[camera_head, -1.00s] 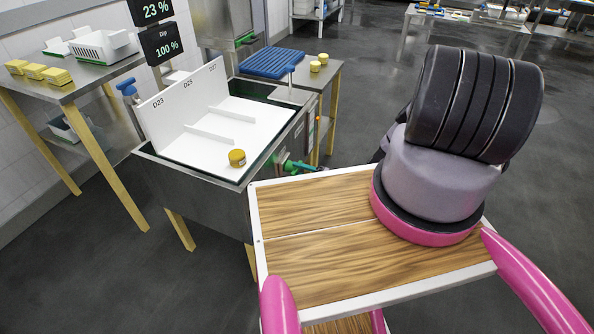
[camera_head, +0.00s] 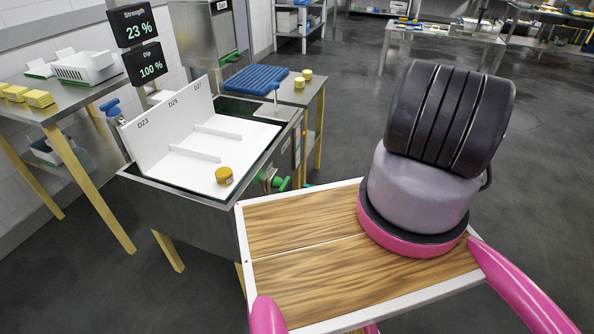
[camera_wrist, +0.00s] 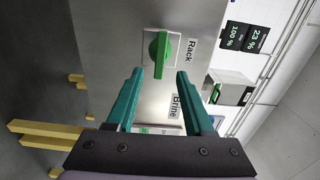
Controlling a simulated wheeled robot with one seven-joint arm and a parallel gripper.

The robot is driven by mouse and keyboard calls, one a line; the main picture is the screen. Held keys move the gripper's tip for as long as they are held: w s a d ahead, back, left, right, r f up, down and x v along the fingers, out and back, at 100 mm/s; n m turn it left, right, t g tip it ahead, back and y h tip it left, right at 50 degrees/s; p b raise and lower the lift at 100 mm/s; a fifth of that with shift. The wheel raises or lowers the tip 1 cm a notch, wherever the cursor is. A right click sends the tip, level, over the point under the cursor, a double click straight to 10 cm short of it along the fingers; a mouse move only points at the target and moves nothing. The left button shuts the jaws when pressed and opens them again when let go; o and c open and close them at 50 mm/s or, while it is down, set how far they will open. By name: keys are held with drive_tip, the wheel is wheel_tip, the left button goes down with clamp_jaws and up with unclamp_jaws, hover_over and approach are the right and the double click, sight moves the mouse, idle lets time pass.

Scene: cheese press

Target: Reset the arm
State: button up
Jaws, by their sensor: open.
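My gripper (camera_wrist: 159,74) is open and empty in the wrist view. Its two teal fingers point at the steel front of the brine tank, one to each side of a green knob (camera_wrist: 157,52) beside the label "Rack". I cannot tell how far the fingertips are from the knob. In the head view my folded arm, grey and black, stands over the wooden deck at the right and hides most of the gripper. Green knobs (camera_head: 278,183) show on the tank's right side.
The steel tank (camera_head: 190,215) holds a white rack (camera_head: 185,165) with one yellow cheese (camera_head: 224,175). Displays (camera_head: 143,63) read 23 % and 100 %. A side table (camera_head: 60,85) stands left; a blue mat (camera_head: 256,79) lies behind. The floor at the right is clear.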

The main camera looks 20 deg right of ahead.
drive_tip(key=w+d+r+n+g, duration=0.2)
drive_tip(key=w+r+n+g, duration=0.15)
drive_tip(key=r, duration=0.75)
drive_tip(key=w+d+r+n+g, duration=0.15)
drive_tip(key=w+r+g, duration=0.3)
drive_tip(key=r, duration=0.65)
wheel_tip(320, 180, up, 22)
drive_tip(key=s+a+r+n+g+h, duration=0.1)
drive_tip(key=s+a+g+h, duration=0.15)
drive_tip(key=h, duration=0.25)
drive_tip(key=s+a+r+t+h, duration=0.1)
drive_tip(key=s+a+r+h, duration=0.15)
drive_tip(key=s+r, duration=0.55)
drive_tip(key=s+a+r+t+h, duration=0.1)
drive_tip(key=s+r+h, duration=0.25)
drive_tip(key=r, duration=0.85)
drive_tip(key=s+r+m+t, duration=0.1)
drive_tip(key=s+r, duration=0.3)
drive_tip(key=s, duration=0.4)
drive_tip(key=s+r+m+t+h, duration=0.1)
drive_tip(key=s+r+t, duration=0.3)
drive_tip(key=s, duration=0.4)
drive_tip(key=shift+s+r+m+h, duration=0.15)
drive_tip(key=shift+s+m+h, duration=0.15)
drive_tip(key=shift+m, duration=0.3)
